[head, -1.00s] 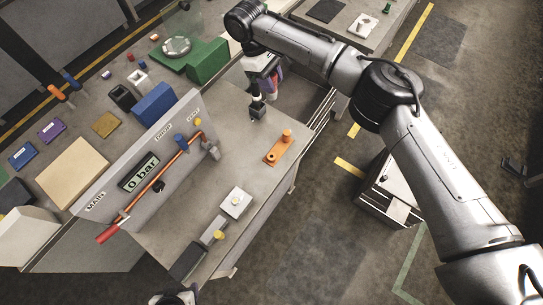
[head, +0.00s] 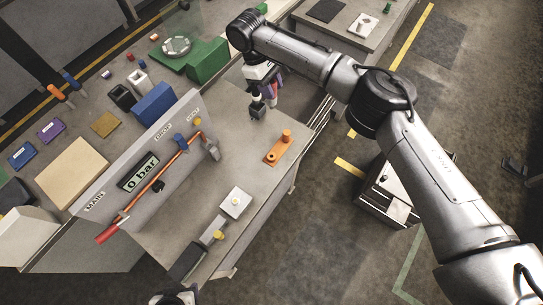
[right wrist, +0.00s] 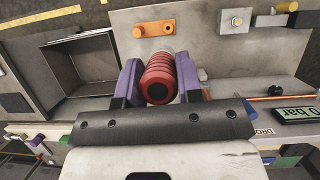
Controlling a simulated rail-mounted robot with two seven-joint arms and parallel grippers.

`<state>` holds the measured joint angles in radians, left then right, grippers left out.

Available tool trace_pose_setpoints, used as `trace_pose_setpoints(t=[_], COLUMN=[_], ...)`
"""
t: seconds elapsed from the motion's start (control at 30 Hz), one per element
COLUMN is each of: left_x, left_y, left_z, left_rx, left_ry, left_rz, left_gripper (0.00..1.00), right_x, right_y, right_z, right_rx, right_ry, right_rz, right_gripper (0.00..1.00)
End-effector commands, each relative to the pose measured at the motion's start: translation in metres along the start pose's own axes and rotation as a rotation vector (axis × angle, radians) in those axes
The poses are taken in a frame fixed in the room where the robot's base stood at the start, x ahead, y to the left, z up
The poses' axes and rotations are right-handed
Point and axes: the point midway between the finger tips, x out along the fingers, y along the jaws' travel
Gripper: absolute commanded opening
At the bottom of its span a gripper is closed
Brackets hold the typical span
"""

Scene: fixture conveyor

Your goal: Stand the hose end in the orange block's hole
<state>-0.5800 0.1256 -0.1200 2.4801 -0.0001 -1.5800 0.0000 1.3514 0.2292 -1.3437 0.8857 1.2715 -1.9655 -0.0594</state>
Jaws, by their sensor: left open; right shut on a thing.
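The orange block (head: 278,150) lies flat on the grey bench top, with a raised round post at one end. My right gripper (head: 260,104) is over the bench, left of and beyond the block in the head view. In the right wrist view its purple fingers (right wrist: 158,84) are shut on the hose end (right wrist: 159,77), a red ribbed cylinder. Part of my left gripper (head: 176,297) shows at the bottom edge, open.
A grey panel with a "0 bar" display (head: 139,172) and an orange pipe (head: 160,175) stands left of the block. A pale square plate (head: 235,203) lies nearer me. An open recessed bin (right wrist: 80,62) is beside the bench. Bench around the block is clear.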

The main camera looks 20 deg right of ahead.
Motion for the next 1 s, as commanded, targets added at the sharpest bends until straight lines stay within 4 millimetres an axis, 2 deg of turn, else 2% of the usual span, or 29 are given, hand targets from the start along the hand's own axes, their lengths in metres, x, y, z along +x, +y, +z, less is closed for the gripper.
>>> trace_pose_setpoints(t=[1.0], left_x=[0.006], left_y=[0.003], left_z=[0.001], left_rx=[-0.01], left_ry=[0.002], left_rz=[0.008], left_gripper=[0.55], right_x=[0.028], right_y=[0.0], right_z=[-0.012], right_rx=[0.0], right_ry=[0.0], right_rz=[0.0], right_gripper=[0.0])
